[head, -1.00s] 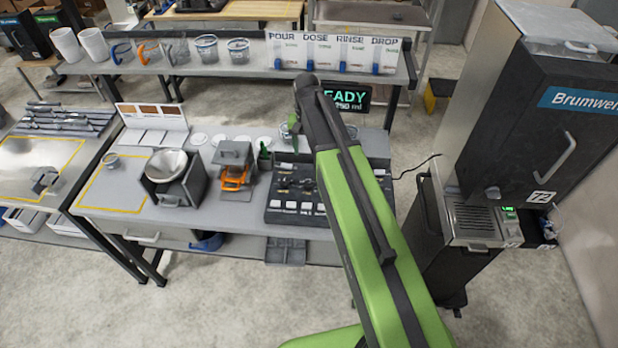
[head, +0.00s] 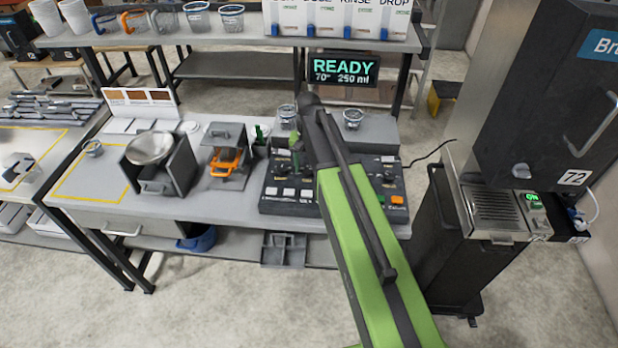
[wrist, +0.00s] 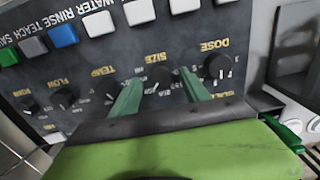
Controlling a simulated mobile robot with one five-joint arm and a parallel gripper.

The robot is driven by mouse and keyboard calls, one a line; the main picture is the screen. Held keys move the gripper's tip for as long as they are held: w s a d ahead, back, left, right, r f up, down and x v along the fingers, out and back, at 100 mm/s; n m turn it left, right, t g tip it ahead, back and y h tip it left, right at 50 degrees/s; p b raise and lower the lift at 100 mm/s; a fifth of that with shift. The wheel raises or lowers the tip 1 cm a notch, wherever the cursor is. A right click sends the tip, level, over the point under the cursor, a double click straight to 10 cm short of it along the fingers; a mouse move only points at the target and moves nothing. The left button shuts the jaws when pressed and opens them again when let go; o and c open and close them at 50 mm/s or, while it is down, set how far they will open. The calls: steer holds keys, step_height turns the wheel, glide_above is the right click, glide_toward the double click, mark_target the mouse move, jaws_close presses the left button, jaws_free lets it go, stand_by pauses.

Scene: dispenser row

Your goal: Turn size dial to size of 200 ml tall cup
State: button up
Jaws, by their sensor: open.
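The size dial (wrist: 159,76) is a black knob on the dark control panel (wrist: 140,48), under the yellow SIZE lettering, upside down in the wrist view. My gripper (wrist: 161,77) is open, with one green finger on each side of this dial. I cannot tell whether the fingers touch it. The dial's pointer is too blurred to read. In the head view my arm hides part of the panel (head: 290,208) and the size dial. The display (head: 343,70) reads READY, 70° and 250 ml. I cannot pick out a 200 ml tall cup.
The dose dial (wrist: 218,67) and temp dial (wrist: 106,88) stand close on either side of the fingers. White cups (head: 60,15) and glass jugs (head: 197,15) stand on the back shelf. The Brumwell machine (head: 550,110) stands at the right.

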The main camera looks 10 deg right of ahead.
steer(key=shift+f, duration=0.25)
steer(key=shift+c, duration=0.4)
jaws_close()
steer(key=shift+n, duration=0.3)
steer(key=n, duration=0.4)
steer(key=shift+n, duration=2)
